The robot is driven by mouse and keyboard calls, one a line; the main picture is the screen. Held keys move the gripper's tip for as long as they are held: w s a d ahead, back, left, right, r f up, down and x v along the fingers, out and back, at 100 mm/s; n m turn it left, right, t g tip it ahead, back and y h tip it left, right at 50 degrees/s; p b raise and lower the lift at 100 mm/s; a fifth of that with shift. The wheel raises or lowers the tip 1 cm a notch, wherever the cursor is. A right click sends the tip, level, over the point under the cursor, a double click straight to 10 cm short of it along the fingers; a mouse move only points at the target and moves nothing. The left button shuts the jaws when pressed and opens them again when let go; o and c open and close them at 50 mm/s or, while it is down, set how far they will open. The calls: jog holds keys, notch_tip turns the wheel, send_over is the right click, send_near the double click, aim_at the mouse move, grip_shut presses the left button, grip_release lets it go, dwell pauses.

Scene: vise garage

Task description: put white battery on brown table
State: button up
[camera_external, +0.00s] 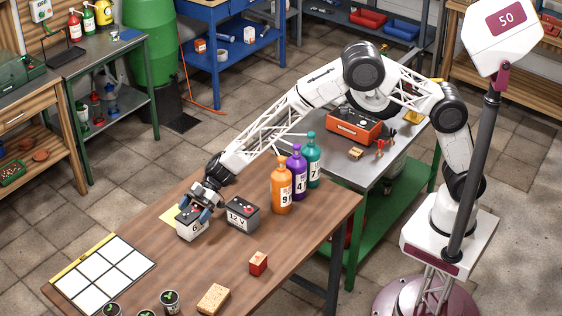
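The white battery (191,231), marked with a 6, is at the left part of the brown table (185,282). My gripper (197,211) points down at its top, with blue-tipped fingers at the battery's upper edges. The fingers and wrist hide part of the battery's top, and I cannot tell whether they are closed on it. I also cannot tell whether the battery rests on the table or is slightly above it.
A dark grey 12V battery (242,216) stands close on the right. Orange (281,190), purple (297,174) and teal (312,162) bottles stand behind it. A yellow sheet (170,216), white grid board (103,275), red block (258,263), sponge (213,299) and small plants share the table.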

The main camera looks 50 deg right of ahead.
jog(key=shift+r, duration=0.1)
jog(key=shift+d+r, duration=0.1)
jog(key=v, duration=1.2)
dwell(0.9)
